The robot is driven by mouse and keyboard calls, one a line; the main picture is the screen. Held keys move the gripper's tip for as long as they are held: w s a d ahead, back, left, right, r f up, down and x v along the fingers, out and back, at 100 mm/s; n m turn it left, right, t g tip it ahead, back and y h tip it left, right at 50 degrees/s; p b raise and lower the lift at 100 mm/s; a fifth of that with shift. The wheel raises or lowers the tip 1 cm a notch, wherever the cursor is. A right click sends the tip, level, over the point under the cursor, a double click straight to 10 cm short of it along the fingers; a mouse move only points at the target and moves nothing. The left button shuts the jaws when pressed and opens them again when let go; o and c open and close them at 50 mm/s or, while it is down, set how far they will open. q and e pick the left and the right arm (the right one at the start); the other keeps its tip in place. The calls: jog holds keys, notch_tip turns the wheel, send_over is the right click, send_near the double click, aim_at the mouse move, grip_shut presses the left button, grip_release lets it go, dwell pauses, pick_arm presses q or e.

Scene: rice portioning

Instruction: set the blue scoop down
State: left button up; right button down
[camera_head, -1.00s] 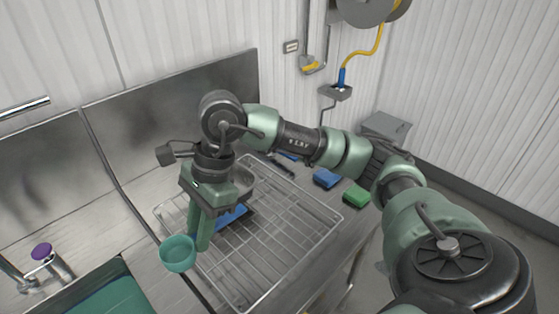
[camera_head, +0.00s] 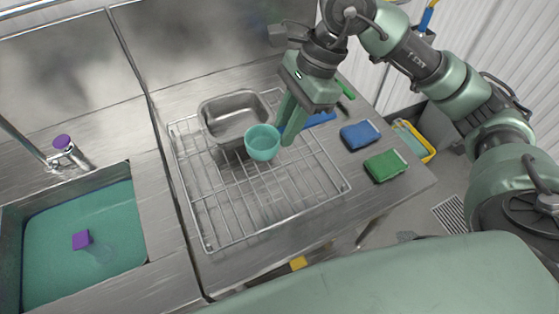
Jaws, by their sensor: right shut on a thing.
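My right gripper (camera_head: 290,120) points down over the wire rack (camera_head: 237,240) and is shut on the blue scoop. The scoop's round bowl (camera_head: 263,143) looks teal and shows just left of the fingertips, opening upward. A blue bar (camera_head: 320,118) shows behind and right of the fingers; whether it is the scoop's handle I cannot tell. The fingers hide the grasped part. The bowl overlaps the front right corner of a metal pan in the picture; whether it touches the rack is unclear. My left gripper is not in view.
The metal pan (camera_head: 236,128) stands on the rack's back left part. A blue sponge (camera_head: 360,136) and a green sponge (camera_head: 386,166) lie right of the rack. A sink (camera_head: 128,215) with teal liquid and a purple block (camera_head: 82,240) is at left. The rack's front is clear.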

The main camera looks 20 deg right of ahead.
jog(key=f+p, duration=0.1)
jog(key=f, duration=0.4)
jog(key=f+p, duration=0.1)
jog(key=f, duration=0.4)
jog(key=shift+d, duration=0.2)
jog(key=shift+a+f, duration=0.1)
jog(key=shift+f, duration=0.45)
notch_tip(320, 180, down, 4)
jog(key=shift+p, duration=0.7)
jog(key=shift+f+b, duration=0.2)
jog(key=shift+b, duration=0.1)
jog(key=c, duration=1.3)
grip_release()
